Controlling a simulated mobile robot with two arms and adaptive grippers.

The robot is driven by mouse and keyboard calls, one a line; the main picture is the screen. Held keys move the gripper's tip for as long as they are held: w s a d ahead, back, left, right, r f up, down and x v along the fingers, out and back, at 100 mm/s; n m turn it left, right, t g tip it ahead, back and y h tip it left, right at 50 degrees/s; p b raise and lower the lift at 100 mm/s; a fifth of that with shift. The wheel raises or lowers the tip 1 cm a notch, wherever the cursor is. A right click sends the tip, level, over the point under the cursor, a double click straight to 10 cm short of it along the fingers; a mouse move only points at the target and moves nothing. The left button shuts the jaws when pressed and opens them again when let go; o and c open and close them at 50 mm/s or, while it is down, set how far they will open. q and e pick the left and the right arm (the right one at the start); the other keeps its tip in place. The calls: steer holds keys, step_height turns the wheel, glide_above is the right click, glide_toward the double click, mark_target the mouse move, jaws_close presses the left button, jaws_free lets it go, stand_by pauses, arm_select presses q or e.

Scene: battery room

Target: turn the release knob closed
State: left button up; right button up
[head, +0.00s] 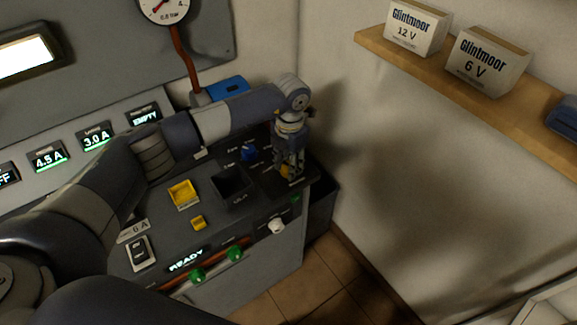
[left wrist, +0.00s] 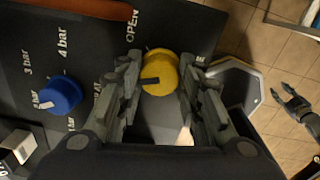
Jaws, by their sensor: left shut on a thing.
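The yellow release knob (left wrist: 158,72) sits on the dark console panel, with a dark pointer mark facing left in the left wrist view. An OPEN label is beside it at upper left, and another label is partly hidden behind a finger. My left gripper (left wrist: 161,80) has its fingers on both sides of the knob and is shut on it. In the head view, my left gripper (head: 290,163) reaches down at the console's right end and mostly hides the knob. My right gripper (left wrist: 293,104) shows at the right edge of the left wrist view, open and empty above the floor.
A blue knob (left wrist: 60,95) with bar markings is beside the yellow knob. The console also has a yellow tray (head: 183,194), a white knob (head: 277,226) and green knobs (head: 235,253). A shelf (head: 450,77) with boxes is on the right wall.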

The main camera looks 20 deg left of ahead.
arm_select(q)
steer(key=n+b, duration=0.1)
steer(key=n, duration=0.3)
steer(key=shift+n, duration=0.4)
steer(key=shift+w+r, duration=0.1)
steer(key=o, duration=1.1)
steer(key=shift+c, duration=0.2)
step_height(320, 180, up, 12)
steer(key=shift+d, duration=0.2)
